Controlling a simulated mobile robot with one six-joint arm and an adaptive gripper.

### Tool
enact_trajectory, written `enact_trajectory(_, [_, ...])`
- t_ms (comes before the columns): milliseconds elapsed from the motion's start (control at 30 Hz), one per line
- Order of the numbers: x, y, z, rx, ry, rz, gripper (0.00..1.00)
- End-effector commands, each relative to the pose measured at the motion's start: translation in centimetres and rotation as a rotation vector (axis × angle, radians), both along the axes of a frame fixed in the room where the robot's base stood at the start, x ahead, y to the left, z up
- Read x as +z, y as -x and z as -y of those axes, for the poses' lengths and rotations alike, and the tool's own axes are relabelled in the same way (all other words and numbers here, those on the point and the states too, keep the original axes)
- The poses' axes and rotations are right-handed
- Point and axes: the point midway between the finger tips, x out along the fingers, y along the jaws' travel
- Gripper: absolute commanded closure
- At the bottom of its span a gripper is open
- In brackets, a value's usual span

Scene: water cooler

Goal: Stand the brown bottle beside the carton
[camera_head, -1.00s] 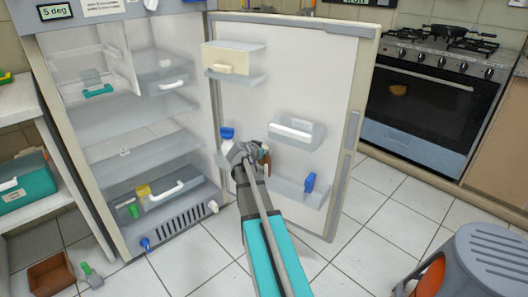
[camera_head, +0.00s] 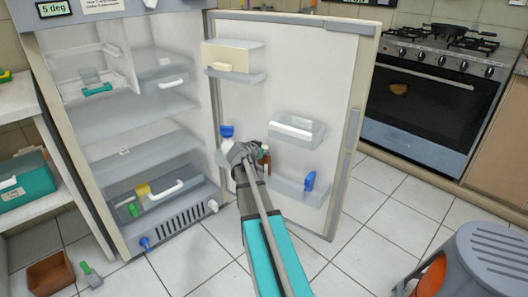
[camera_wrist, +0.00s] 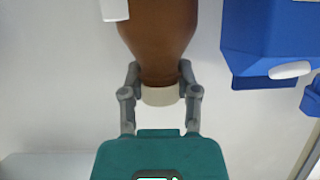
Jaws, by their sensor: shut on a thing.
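The brown bottle (camera_wrist: 157,35) has a cream cap and fills the top middle of the wrist view. My gripper (camera_wrist: 159,82) is shut on its neck, just behind the cap. In the head view my gripper (camera_head: 246,153) is at the open fridge door's lower shelf, and a bit of the brown bottle (camera_head: 265,160) shows beside it. A blue box-like thing with a white cap, seemingly the carton (camera_wrist: 268,35), is to the right of the bottle in the wrist view, with a gap between. The bottle's base is out of view, so its contact with the shelf cannot be told.
The lower door shelf (camera_head: 285,190) also holds a blue item (camera_head: 309,181). A blue-topped white item (camera_head: 226,132) is left of my gripper. A door bin (camera_head: 297,130) sits above right. The fridge shelves (camera_head: 130,158) are left; a grey stool (camera_head: 485,255) stands front right.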

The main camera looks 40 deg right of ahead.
Motion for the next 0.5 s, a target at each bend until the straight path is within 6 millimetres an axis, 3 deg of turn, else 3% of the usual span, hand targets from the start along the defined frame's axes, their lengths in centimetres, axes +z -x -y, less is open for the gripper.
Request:
enact_trajectory(300, [-0.51, 0.01, 0.01, 0.000, 0.000, 0.000, 1.00])
enact_trajectory(333, [-0.46, 0.00, 0.01, 0.000, 0.000, 0.000, 0.55])
enact_trajectory(500, [-0.42, 0.01, 0.01, 0.000, 0.000, 0.000, 0.24])
